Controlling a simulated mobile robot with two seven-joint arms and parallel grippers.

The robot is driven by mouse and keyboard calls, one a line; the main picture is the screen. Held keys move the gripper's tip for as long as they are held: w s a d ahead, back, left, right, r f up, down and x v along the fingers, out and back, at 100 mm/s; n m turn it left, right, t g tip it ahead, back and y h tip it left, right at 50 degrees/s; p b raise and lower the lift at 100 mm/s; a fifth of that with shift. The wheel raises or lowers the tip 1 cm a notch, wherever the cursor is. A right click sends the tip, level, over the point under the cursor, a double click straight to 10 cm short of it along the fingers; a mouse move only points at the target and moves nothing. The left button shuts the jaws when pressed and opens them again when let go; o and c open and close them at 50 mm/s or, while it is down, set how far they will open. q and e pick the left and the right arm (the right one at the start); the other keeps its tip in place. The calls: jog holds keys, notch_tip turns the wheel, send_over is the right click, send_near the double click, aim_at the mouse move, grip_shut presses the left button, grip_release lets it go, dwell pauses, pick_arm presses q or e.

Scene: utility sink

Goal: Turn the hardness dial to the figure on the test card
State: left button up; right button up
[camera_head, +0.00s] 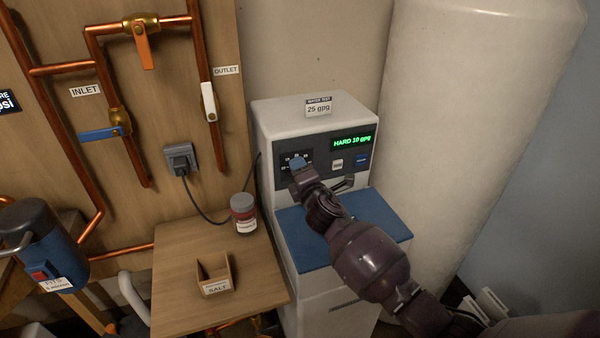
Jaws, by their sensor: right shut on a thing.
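The green display (353,142) reads "HARD 10 gpg". The test card (319,106) stands on top of the softener and reads "25 gpg". My right gripper (299,170) reaches up from the lower right and is shut on the dial. It hides the dial's lower part, and the pointer's direction is too small to tell. My left gripper is not in view.
Two buttons, one white (337,164) and one blue (362,160), sit right of the dial. A blue lid (382,222) lies below the panel. A jar (243,213) and a salt box (214,275) stand on the wooden table (175,285). Copper pipes run at left.

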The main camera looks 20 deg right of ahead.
jog(key=m, duration=0.5)
jog(key=shift+m, duration=0.3)
jog(key=m+p, duration=0.1)
jog(key=m, duration=0.5)
dwell(0.4)
jog(key=o, duration=0.9)
jog(key=s, duration=1)
jog(key=shift+s+d+p, duration=0.2)
jog(key=shift+s+p, duration=0.1)
jog(key=shift+s, duration=0.1)
